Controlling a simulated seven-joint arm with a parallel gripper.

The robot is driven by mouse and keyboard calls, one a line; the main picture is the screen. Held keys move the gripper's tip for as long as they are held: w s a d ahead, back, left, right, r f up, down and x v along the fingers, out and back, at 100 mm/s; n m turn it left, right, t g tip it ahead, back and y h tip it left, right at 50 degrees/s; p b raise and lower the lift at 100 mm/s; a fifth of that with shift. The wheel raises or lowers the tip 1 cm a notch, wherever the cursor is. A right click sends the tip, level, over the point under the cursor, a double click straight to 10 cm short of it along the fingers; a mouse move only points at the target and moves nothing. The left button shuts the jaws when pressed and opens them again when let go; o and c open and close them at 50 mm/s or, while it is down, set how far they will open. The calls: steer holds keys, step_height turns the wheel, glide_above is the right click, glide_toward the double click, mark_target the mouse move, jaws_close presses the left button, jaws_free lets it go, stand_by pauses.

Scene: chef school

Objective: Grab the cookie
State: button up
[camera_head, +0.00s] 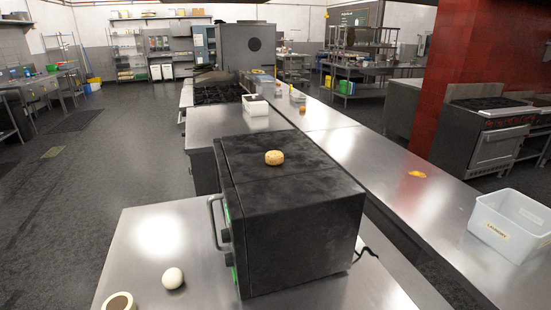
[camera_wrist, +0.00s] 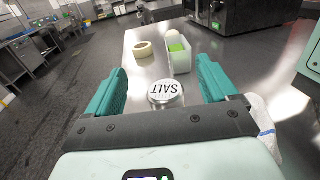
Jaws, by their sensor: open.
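The cookie (camera_head: 274,158), round and golden-brown, lies on top of the black oven (camera_head: 300,230) in the head view. I do not see it in the wrist view, where only part of the oven (camera_wrist: 235,14) shows at the top. My gripper (camera_wrist: 161,66) shows only in the wrist view. Its two teal fingers are spread wide apart with nothing gripped. The gripper points toward the front of the steel table, away from the cookie.
A tape-like ring (camera_wrist: 143,48), a white container (camera_wrist: 180,64) with a green item and a white egg (camera_wrist: 172,37) are ahead on the table. A cloth (camera_wrist: 262,118) lies at the right. A long steel counter (camera_head: 365,165) runs right of the oven, bearing a white bin (camera_head: 497,230).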

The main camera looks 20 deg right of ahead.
steer(key=shift+o, duration=0.3)
steer(key=w+a+r+m+g+h, duration=0.1)
steer(key=w+r+m+g+h, duration=0.15)
steer(key=w, duration=0.65)
steer(key=w+a+r+m+g+h, duration=0.1)
steer(key=w+m+g+h, duration=0.2)
steer(key=w, duration=0.5)
steer(key=w+d+r+m+g+h, duration=0.2)
steer(key=w+d+r, duration=0.15)
steer(key=w, duration=0.65)
steer(key=w+d+r+m+g+h, duration=0.2)
steer(key=w+d+g, duration=0.15)
steer(key=w, duration=0.65)
steer(key=m+g, duration=0.5)
glide_toward(269, 154)
steer(key=d+f, duration=0.1)
steer(key=w+d+f, duration=0.1)
steer(key=d, duration=0.1)
steer(key=shift+f+m+g+h, duration=0.1)
steer(key=shift+m+g+h, duration=0.15)
steer(key=shift+g+h, duration=0.1)
steer(key=x, duration=0.6)
steer(key=shift+s+d, duration=0.25)
steer(key=shift+d, duration=0.05)
steer(key=c, duration=1.1)
